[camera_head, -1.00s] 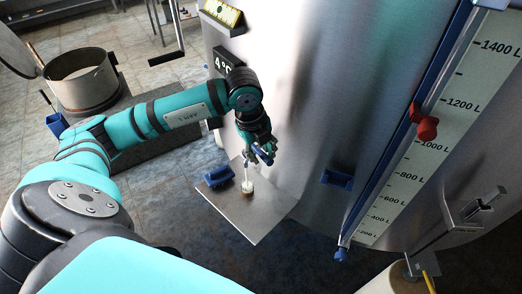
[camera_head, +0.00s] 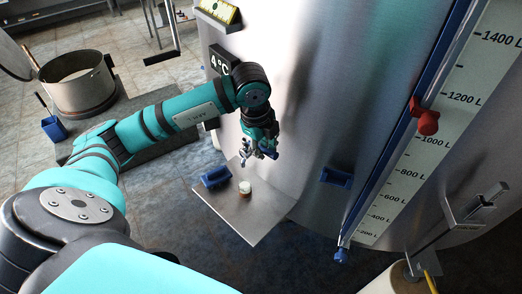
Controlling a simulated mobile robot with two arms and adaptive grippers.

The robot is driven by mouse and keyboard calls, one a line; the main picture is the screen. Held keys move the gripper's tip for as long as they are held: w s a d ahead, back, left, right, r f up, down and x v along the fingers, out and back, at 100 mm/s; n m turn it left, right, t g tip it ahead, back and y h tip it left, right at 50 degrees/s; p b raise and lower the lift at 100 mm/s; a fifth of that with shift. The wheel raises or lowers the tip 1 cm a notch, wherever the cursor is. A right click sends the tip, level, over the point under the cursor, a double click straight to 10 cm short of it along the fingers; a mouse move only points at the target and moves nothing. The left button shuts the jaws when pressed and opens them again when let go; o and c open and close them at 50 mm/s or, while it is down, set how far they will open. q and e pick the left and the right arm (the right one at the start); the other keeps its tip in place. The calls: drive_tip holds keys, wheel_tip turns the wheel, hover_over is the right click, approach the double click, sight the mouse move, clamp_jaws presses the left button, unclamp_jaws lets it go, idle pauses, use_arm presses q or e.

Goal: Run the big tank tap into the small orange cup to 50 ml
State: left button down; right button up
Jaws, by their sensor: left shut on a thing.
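The big steel tank (camera_head: 300,90) fills the middle and right of the head view. My left gripper (camera_head: 263,150) is at its lower left side, shut on the blue tap handle (camera_head: 273,153); the gripper hides much of the tap. No stream shows between tap and cup. The level against any marks is too small to read. My right gripper is out of view.
A blue bracket (camera_head: 336,178) and a level scale (camera_head: 425,140) with a red marker (camera_head: 424,116) are on the tank. A large open pot (camera_head: 80,82) stands at the upper left.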

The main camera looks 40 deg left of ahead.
use_arm(q)
drive_tip(key=c, duration=1.2)
unclamp_jaws()
drive_tip(key=shift+o, duration=0.2)
drive_tip(key=shift+r, duration=0.1)
wheel_tip(320, 180, up, 12)
drive_tip(key=s, duration=0.2)
drive_tip(key=shift+s, duration=0.15)
drive_tip(key=shift+a+f, duration=0.1)
drive_tip(key=shift+f, duration=0.1)
